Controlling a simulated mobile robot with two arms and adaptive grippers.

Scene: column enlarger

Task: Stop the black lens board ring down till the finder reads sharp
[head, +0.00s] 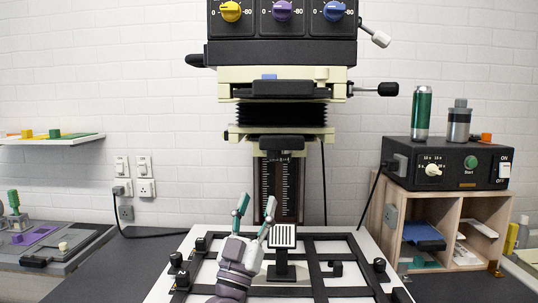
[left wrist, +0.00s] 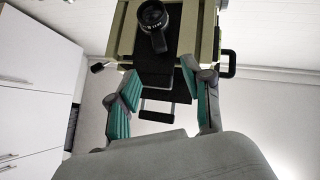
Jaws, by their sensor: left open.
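The black lens board ring (left wrist: 153,17) shows in the left wrist view under the cream enlarger head, as a round lens with small white marks and a small black tab below. In the head view the black lens board (head: 278,140) shows edge-on below the bellows; the ring cannot be made out. My left gripper (head: 255,207) is open and empty, pointing up below the lens board. Its teal-padded fingers (left wrist: 158,76) are apart from the ring in the left wrist view. The likely finder (head: 283,237), a striped white plate on a black stand, is beside it; its reading is too small to tell.
The enlarger's scaled column (head: 266,188) stands behind my left gripper. A black easel frame (head: 338,245) with several knobs covers the white baseboard. A timer box (head: 447,163) sits on a wooden shelf unit at right. A trimmer-like board (head: 50,250) lies at left.

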